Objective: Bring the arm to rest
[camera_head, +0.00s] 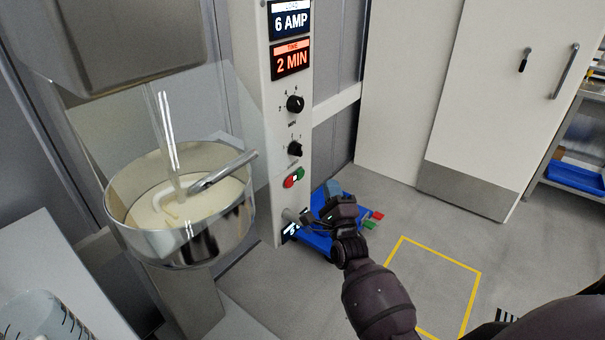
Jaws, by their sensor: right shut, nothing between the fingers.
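My right arm (378,300) comes in from the lower right and reaches toward the mixer's control panel. Its gripper (308,218) is shut and empty, beside the lower end of the panel, below the red and green buttons (294,178). A small grey cylindrical part (290,214) shows at the panel's lower end, close to the fingertips; I cannot tell whether they touch. My left gripper is not in view.
The mixer's metal bowl (180,245) holds a pale mixture and stands left of the panel (286,110). A blue object (318,243) lies behind my gripper. A measuring jug (42,318) is at lower left. Yellow-marked floor (435,285) is clear. White doors (405,110) stand behind.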

